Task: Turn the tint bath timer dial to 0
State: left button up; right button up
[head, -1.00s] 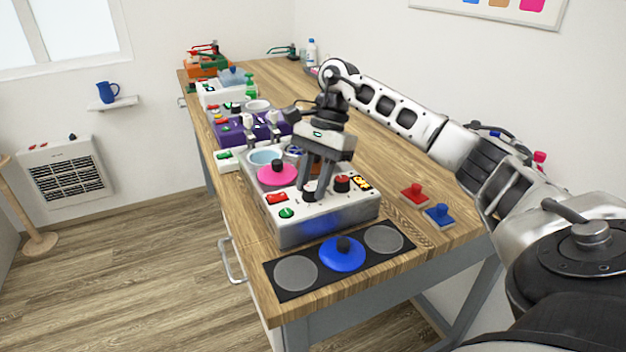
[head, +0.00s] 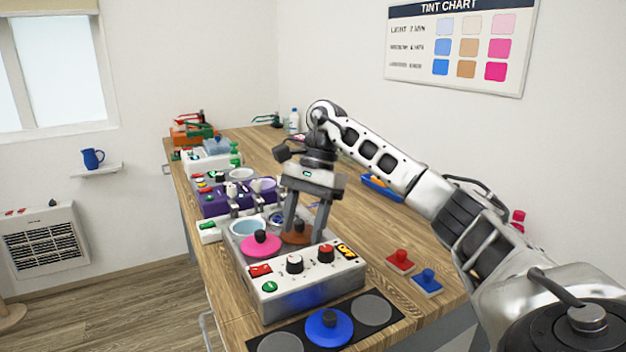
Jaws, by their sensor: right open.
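The tint bath unit (head: 300,297) is a pale grey box near the front of the bench. Its panel carries a black dial with a light top (head: 294,264) and a red-topped black dial (head: 326,254). Their markings are too small to read, and I cannot tell which one is the timer. My right gripper (head: 305,235) is open, fingers pointing down, behind the dials and apart from them. It is over the back of the unit, where a brown lid (head: 297,238) shows between and behind the fingers. My left gripper is not in view.
A pink lid (head: 261,244) and a bath with pale blue liquid (head: 247,228) are on the unit's left. The panel also has a red switch (head: 260,270), a green button (head: 270,287) and a yellow display (head: 346,250). Red (head: 400,261) and blue (head: 427,281) knobbed blocks lie right.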

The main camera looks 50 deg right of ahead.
pick_arm(q)
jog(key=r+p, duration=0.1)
jog(key=p, duration=0.1)
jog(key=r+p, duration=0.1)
jog(key=p, duration=0.1)
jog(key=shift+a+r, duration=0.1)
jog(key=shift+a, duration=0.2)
pick_arm(e)
jog(key=v, duration=1)
jog(key=shift+r, duration=0.15)
